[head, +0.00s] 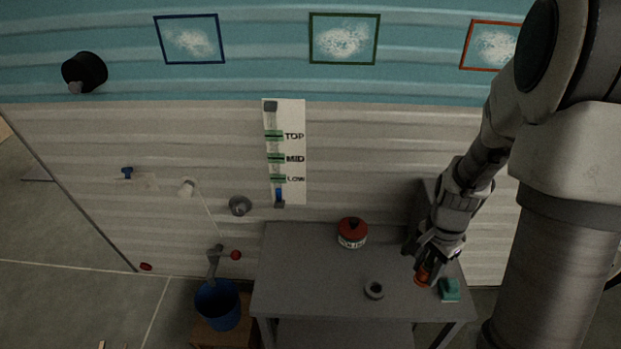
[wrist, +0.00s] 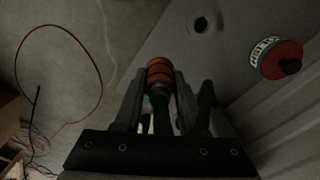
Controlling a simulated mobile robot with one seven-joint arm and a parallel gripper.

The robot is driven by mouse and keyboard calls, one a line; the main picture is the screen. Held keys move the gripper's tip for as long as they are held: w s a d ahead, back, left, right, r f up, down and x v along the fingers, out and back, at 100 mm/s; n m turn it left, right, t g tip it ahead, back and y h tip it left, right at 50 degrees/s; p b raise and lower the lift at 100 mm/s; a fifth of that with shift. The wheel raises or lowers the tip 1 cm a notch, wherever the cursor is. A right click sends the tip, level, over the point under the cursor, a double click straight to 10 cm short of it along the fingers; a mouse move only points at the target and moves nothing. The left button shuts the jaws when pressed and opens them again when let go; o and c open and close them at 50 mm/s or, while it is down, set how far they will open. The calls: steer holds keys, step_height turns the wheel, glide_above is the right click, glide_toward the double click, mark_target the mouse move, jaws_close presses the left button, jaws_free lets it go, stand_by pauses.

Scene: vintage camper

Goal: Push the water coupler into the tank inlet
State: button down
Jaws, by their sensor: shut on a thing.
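An orange ringed coupler (head: 421,277) is at the tips of my gripper (head: 424,266), over the right part of the grey table. The wrist view shows the orange coupler (wrist: 159,70) between the two fingers of my gripper (wrist: 160,82), which is shut on it. A dark part runs back from the coupler between the fingers. I cannot tell whether the coupler touches the table. A round grey fitting (head: 240,206) sits low on the camper wall, left of the table; it may be the tank inlet, but no label shows.
The grey table (head: 300,292) bears a red-lidded tin (head: 352,233), a grey ring (head: 374,290) and a green block (head: 449,290). A level gauge (head: 287,150) hangs on the wall. A blue bucket (head: 218,304) stands left of the table. The table's left part is clear.

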steer(key=w+a+f+n+p, duration=0.1)
steer(key=a+f+n+p, duration=0.1)
steer(key=n, duration=0.1)
steer(key=w+a+f+n+p, duration=0.1)
steer(key=a+n+p, duration=0.2)
steer(key=n, duration=0.1)
steer(key=w+a+f+n+p, duration=0.1)
steer(key=a+f+n+p, duration=0.1)
steer(key=n, duration=0.2)
steer(key=shift+w+a+f+p, duration=0.1)
steer(key=shift+a+f+p, duration=0.2)
steer(key=shift+f+p, duration=0.05)
steer(key=shift+a+f+n, duration=0.4)
steer(key=shift+n, duration=0.1)
steer(key=shift+s, duration=0.2)
